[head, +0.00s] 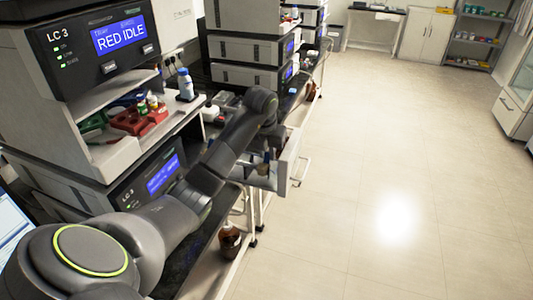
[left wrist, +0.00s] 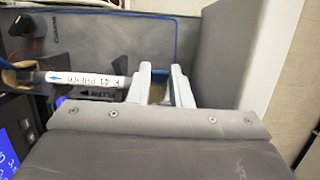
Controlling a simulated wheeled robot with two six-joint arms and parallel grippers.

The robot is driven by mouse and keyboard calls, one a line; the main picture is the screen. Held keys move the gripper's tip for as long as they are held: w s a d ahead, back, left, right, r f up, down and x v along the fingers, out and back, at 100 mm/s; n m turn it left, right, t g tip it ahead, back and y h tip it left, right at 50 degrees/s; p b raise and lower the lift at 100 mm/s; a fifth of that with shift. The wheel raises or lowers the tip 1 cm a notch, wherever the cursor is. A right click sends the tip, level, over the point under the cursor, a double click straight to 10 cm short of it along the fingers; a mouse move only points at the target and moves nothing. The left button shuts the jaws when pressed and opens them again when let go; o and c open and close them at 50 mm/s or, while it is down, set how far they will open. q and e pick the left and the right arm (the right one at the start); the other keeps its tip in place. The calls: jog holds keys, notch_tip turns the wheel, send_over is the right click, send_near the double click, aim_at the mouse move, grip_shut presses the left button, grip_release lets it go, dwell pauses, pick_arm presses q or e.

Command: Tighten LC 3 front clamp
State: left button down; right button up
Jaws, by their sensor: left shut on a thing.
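LC 3 (head: 85,45) is the stack at the left of the head view, its display reading RED IDLE. My left arm reaches along it, and my left gripper (head: 263,167) is small and partly hidden there. In the left wrist view its pale fingers (left wrist: 162,88) are close together at the right end of a white column (left wrist: 85,79) with a blue arrow and a PHENYL label. They are shut on a small brown part (left wrist: 157,93), apparently a clamp, mostly hidden by the fingers. A similar brown part (left wrist: 8,76) shows at the column's left end. My right gripper is not in view.
A black knob (left wrist: 20,25) labelled Column is at the upper left of the wrist view. In the head view, a brown bottle (head: 230,240) stands low beside the bench. The floor (head: 400,150) at right is clear.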

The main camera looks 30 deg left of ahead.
pick_arm(q)
jog(key=shift+w+a+f+g+b, duration=0.15)
jog(key=shift+w+g+b, duration=0.25)
jog(key=shift+g, duration=0.6)
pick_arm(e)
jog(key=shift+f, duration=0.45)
pick_arm(q)
jog(key=c, duration=1.3)
grip_release()
jog(key=shift+w, duration=0.1)
